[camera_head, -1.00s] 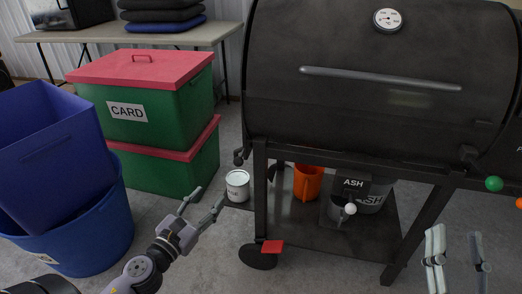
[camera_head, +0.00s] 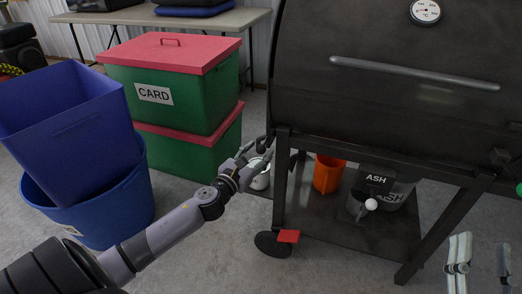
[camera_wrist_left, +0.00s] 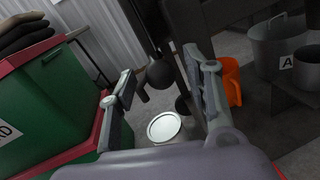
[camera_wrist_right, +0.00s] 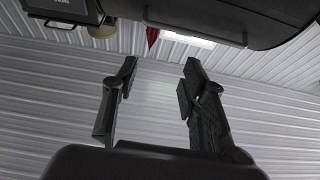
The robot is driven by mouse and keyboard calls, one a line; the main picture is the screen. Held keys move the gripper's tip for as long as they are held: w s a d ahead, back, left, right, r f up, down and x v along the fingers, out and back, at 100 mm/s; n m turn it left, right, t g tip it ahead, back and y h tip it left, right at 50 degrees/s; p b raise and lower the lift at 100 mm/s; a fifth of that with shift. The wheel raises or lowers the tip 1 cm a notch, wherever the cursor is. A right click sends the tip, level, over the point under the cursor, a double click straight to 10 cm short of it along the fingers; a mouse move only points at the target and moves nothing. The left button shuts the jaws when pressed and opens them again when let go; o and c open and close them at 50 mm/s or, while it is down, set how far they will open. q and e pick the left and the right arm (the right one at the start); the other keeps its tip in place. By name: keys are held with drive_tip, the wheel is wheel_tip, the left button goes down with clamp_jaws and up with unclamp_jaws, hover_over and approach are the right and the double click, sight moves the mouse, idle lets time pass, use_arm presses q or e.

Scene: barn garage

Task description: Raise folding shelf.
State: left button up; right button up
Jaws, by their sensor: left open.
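The black barrel grill (camera_head: 400,75) stands at the right on its frame. I cannot clearly make out which part is the folding shelf. My left gripper (camera_head: 258,152) is at the grill's left end, above a white can (camera_head: 261,180) that it partly covers. In the left wrist view its fingers are apart, with the can (camera_wrist_left: 164,127) below and a dark round knob (camera_wrist_left: 161,74) beyond the fingertips. Nothing is held. My right gripper (camera_head: 480,252) is at the lower right. In the right wrist view its open fingers (camera_wrist_right: 160,75) have nothing between them.
Two green boxes with red lids (camera_head: 175,50) are stacked left of the grill. Blue bins (camera_head: 85,215) stand at the left. An orange cup (camera_head: 327,175) and an ash bucket (camera_head: 395,190) sit on the lower rack. A red-marked wheel (camera_head: 272,245) is at the near leg.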

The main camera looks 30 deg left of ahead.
use_arm(q)
drive_tip(key=shift+w, duration=0.9)
drive_tip(key=shift+c, duration=0.6)
clamp_jaws()
